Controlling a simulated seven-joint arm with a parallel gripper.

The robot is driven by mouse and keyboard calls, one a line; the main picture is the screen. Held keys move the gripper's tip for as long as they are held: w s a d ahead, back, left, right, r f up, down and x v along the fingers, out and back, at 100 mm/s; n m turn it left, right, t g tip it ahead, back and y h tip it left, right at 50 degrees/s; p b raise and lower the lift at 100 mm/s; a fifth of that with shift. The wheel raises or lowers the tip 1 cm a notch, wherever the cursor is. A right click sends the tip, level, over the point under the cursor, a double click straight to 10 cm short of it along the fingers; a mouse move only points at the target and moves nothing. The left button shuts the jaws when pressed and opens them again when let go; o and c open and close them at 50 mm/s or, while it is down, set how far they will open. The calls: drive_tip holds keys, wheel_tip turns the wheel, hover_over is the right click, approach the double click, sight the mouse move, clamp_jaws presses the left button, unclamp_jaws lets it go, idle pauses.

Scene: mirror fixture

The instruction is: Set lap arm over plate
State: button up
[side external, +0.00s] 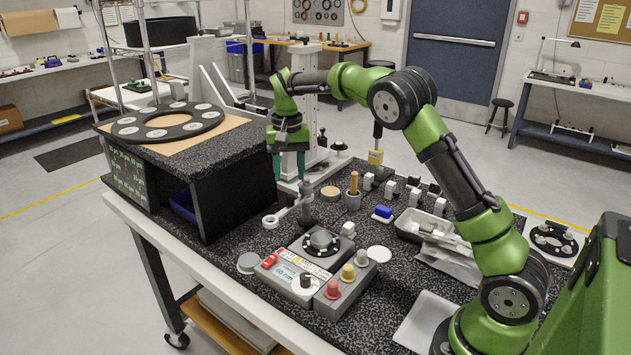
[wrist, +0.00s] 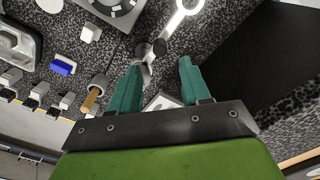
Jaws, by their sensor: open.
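The lap arm (side external: 284,214) is a pale bar with a ring at its outer end, joined to a grey post (side external: 306,207). Its ring end points left and toward the viewer, off to the left of the plate. The arm also shows at the top of the wrist view (wrist: 172,24). The plate is partly cut off in the wrist view (wrist: 122,6). My gripper (side external: 288,174) points down above the post area, open and empty. Its teal fingers flank a gap in the wrist view (wrist: 160,68).
A tall dark stand (side external: 225,185) bearing a large ring rises close left of my gripper. A cup with a wooden handle (side external: 353,198), small blocks and a metal tray (side external: 415,226) stand to the right.

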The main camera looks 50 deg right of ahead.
sight(290, 195)
wheel_tip(290, 195, down, 7)
drive_tip(key=shift+f, duration=0.1)
idle(0.3)
clamp_jaws()
